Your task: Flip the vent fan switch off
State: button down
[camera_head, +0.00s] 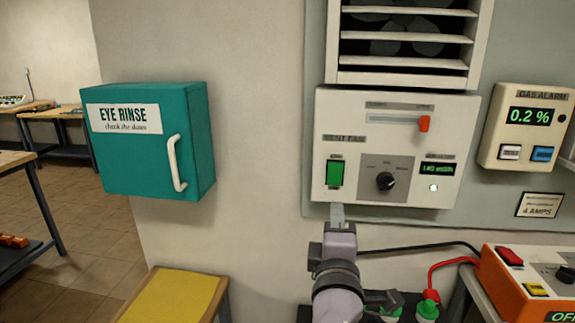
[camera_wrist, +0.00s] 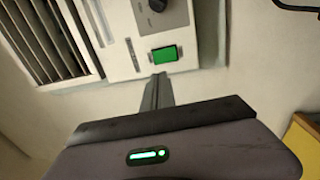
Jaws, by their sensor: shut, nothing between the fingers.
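The vent fan switch (camera_head: 335,173) is a green rocker in a dark frame, at the lower left of the white vent fan panel (camera_head: 400,196). In the wrist view the green switch (camera_wrist: 164,53) shows just beyond my fingertips. My gripper (camera_head: 337,212) is shut and empty, pointing up, just below the switch and the panel's lower edge. It also shows in the wrist view (camera_wrist: 158,80). I see a gap in the picture between fingertips and switch, but I cannot tell the depth. The panel also has a dark knob (camera_head: 385,181), a red-tipped slider (camera_head: 424,123) and a lit green display (camera_head: 439,169).
A vent grille with a fan (camera_head: 405,40) is above the panel. A gas alarm (camera_head: 526,128) reading 0.2 % hangs at right. An orange device (camera_head: 520,290) with cables stands at lower right. A teal eye rinse cabinet (camera_head: 150,175) and a yellow-topped stool (camera_head: 172,297) are at left.

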jog(key=p, duration=1.3)
send_near(338, 169)
jog(key=x, duration=0.6)
jog(key=shift+f, duration=0.15)
jog(key=shift+w, duration=0.45)
jog(key=shift+w+d+b, duration=0.1)
jog(key=shift+w+b, duration=0.05)
jog(key=shift+b, duration=0.45)
jog(key=shift+r, duration=0.25)
jog(key=shift+f, duration=0.1)
